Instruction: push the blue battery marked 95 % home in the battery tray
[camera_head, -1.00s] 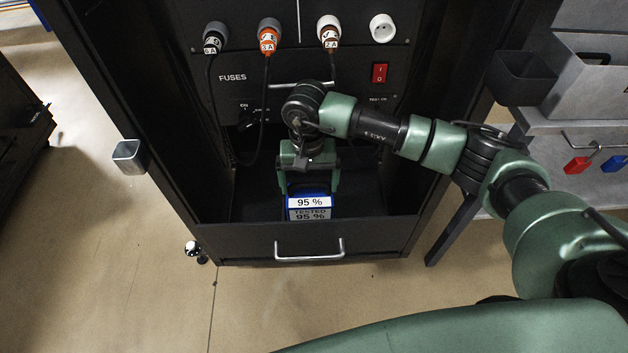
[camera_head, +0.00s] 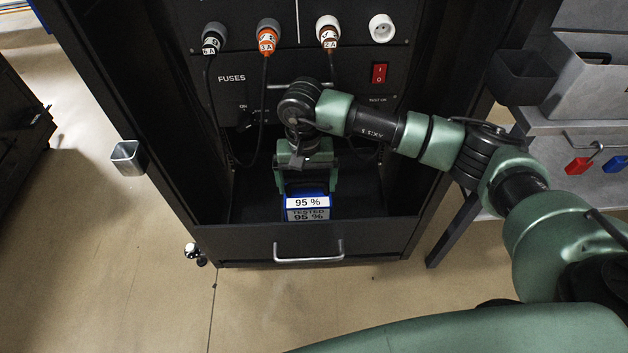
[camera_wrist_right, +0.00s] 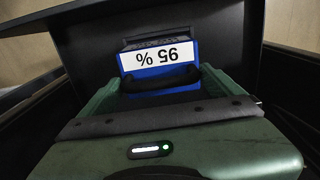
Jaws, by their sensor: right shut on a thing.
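The blue battery (camera_head: 307,208) with white labels reading 95 % and TESTED is in the open black drawer-like tray (camera_head: 365,234), close behind its front wall. My right gripper (camera_head: 306,187) is just behind the labelled end and shut on the battery. In the right wrist view the battery (camera_wrist_right: 160,68) lies between the green fingers, with its black handle across the grip. Its underside and the seat beneath it are hidden. My left gripper is out of view.
Above the tray is a panel with plugged fuse cables (camera_head: 267,40), a red switch (camera_head: 379,73) and a white socket (camera_head: 382,28). Black cables hang down behind the tray's left part. The cabinet's side walls flank my right arm.

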